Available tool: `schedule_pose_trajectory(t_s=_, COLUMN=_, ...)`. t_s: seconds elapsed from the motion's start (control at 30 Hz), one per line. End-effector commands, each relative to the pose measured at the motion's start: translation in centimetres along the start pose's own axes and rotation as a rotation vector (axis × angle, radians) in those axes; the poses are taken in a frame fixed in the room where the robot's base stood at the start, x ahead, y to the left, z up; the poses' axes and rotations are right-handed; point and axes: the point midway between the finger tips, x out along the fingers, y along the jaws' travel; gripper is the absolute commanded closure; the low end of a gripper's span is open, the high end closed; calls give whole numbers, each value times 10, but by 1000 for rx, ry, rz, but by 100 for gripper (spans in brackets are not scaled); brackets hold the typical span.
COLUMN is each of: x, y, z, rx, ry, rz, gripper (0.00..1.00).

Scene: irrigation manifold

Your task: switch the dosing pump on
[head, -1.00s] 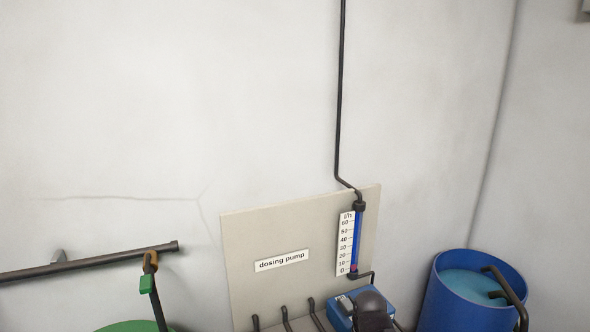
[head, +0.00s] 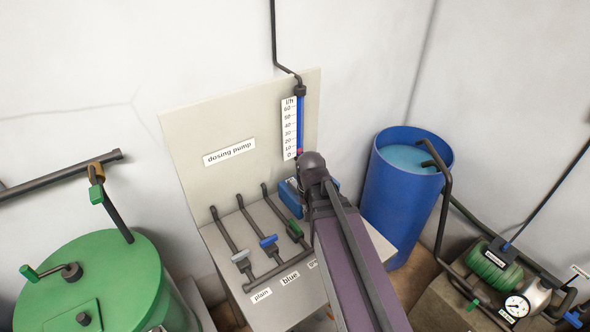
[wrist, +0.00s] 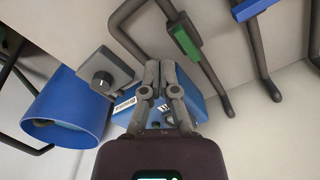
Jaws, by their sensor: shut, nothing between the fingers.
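The dosing pump is a blue box (head: 288,196) on the bench below the "dosing pump" sign (head: 230,152). My arm hides much of it in the head view. In the wrist view the blue box (wrist: 208,108) lies behind my gripper (wrist: 158,66), whose two fingers are together and empty. A grey box with a dark round knob (wrist: 103,79) is left of the fingertips. Contact with either box cannot be told. The flow gauge (head: 289,130) shows a red mark near 0. The gripper's fingers are hidden in the head view.
Pipes with a grey-white, a blue (head: 268,242) and a green handle (head: 294,228) run beside the pump. A blue barrel (head: 402,205) stands to the right, a green tank (head: 95,265) to the left. A green motor with a gauge (head: 517,306) is at far right.

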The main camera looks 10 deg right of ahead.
Motion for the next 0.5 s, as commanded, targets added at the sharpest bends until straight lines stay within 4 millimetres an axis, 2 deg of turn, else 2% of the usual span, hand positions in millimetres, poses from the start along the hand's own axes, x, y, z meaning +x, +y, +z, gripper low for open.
schedule_pose_trajectory(t_s=0.03, x=-10, y=-3, z=-14, rx=40, ry=0, rz=0, gripper=100)
schedule_pose_trajectory(t_s=0.5, x=-59, y=-19, z=-103, rx=470, ry=0, rz=0, gripper=100)
